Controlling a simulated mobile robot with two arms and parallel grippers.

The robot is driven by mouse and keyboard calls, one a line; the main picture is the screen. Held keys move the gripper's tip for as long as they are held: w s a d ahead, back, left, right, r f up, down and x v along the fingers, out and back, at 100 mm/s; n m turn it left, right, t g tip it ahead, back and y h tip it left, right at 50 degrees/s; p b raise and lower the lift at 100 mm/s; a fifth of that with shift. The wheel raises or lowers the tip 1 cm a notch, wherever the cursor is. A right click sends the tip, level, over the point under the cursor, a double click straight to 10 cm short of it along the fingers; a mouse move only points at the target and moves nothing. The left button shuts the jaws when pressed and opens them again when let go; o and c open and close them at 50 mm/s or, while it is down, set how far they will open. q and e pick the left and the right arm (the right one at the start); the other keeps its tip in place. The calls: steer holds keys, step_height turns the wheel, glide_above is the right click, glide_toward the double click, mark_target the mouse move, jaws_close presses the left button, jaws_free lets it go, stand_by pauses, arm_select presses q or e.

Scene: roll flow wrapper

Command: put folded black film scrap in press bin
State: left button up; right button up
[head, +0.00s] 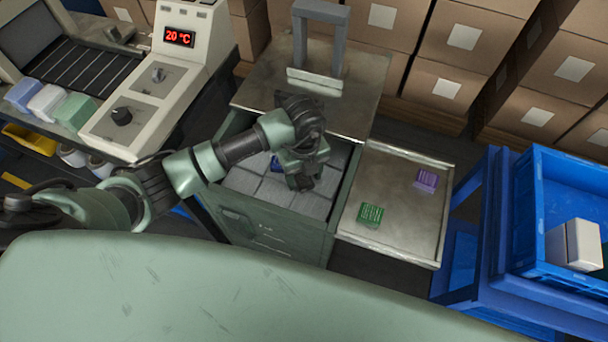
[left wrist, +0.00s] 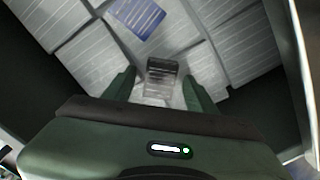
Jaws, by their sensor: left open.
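The press bin (head: 277,229) is a green box with an open top, and a layer of grey-white folded pieces lies inside it. My left gripper (head: 303,184) is inside the bin's opening, pointing down. In the left wrist view my left gripper (left wrist: 162,88) is open, with its two fingers apart. The folded black film scrap (left wrist: 162,69) shows between the fingertips, dark at its far end, above or on the grey-white layer; I cannot tell whether it touches. The head view hides it behind the gripper. My right gripper is not in view.
A blue folded piece (head: 276,164) lies in the bin. A metal side table (head: 390,205) carries a green piece (head: 370,214) and a purple piece (head: 426,180). A blue crate (head: 565,266) stands at right, a control panel (head: 165,75) at left. A grey press frame (head: 318,40) rises behind.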

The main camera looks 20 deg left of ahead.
mark_target(304, 180)
arm_select(q)
steer(key=shift+r, duration=0.2)
step_height(304, 180, up, 12)
steer(key=shift+f, duration=0.15)
stand_by(0.6)
